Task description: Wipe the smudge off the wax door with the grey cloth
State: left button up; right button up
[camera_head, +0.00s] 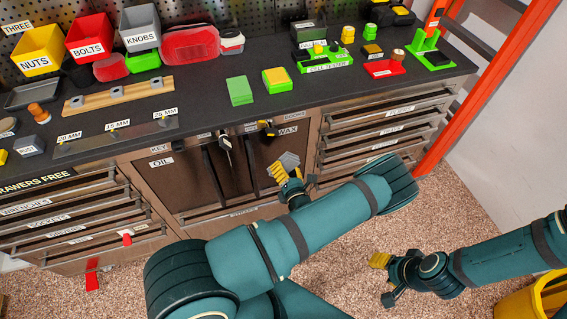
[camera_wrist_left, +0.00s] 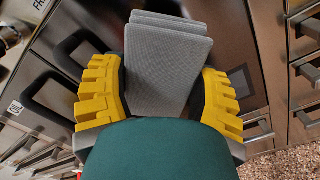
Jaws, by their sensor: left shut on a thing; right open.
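The grey cloth (camera_head: 290,160) is a folded pad in the yellow fingers of my left gripper (camera_head: 283,172). It also fills the middle of the left wrist view (camera_wrist_left: 168,60), between the fingers (camera_wrist_left: 160,85), which are shut on it. The cloth is in front of the wax door (camera_head: 268,150), the brown cabinet door under the WAX label. I cannot tell whether the cloth touches the door. No smudge can be made out; the cloth and gripper cover part of the door. My right gripper (camera_head: 380,262) is open and empty over the floor at the lower right.
The oil door (camera_head: 185,185) is left of the wax door, with dark upright handles (camera_head: 214,175) between. Keys (camera_head: 225,143) hang near the doors' top edge. Drawer stacks (camera_head: 385,130) stand on both sides. The worktop (camera_head: 205,115) above carries bins and blocks.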

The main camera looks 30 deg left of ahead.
dwell(0.3)
pick_arm(q)
jog(key=shift+v, duration=1.5)
